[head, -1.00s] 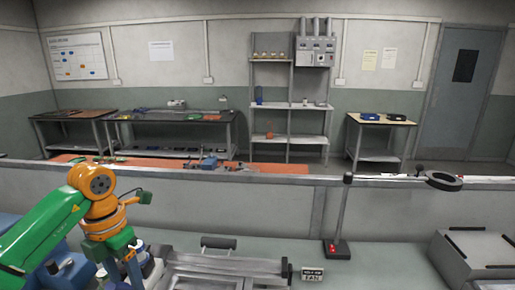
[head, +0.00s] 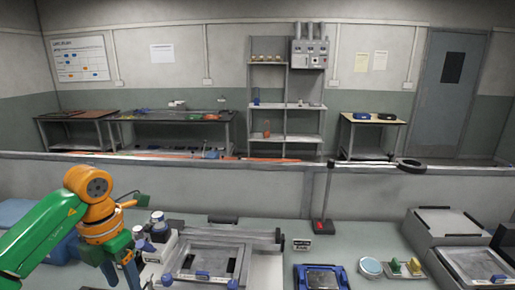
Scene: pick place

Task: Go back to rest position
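My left arm, green and orange, comes in from the left in the head view. Its wrist bends down, and my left gripper (head: 122,274) hangs at the lower edge over the left part of the bench, beside a metal tray-like fixture (head: 205,262). Its fingertips are partly cut off, so I cannot tell whether it is open or holds anything. My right arm and gripper are not in view.
A blue-framed device (head: 321,278), a round light-blue dish (head: 370,267), a lamp (head: 322,226) and grey boxes (head: 446,222) stand further right. A low wall (head: 260,185) runs behind.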

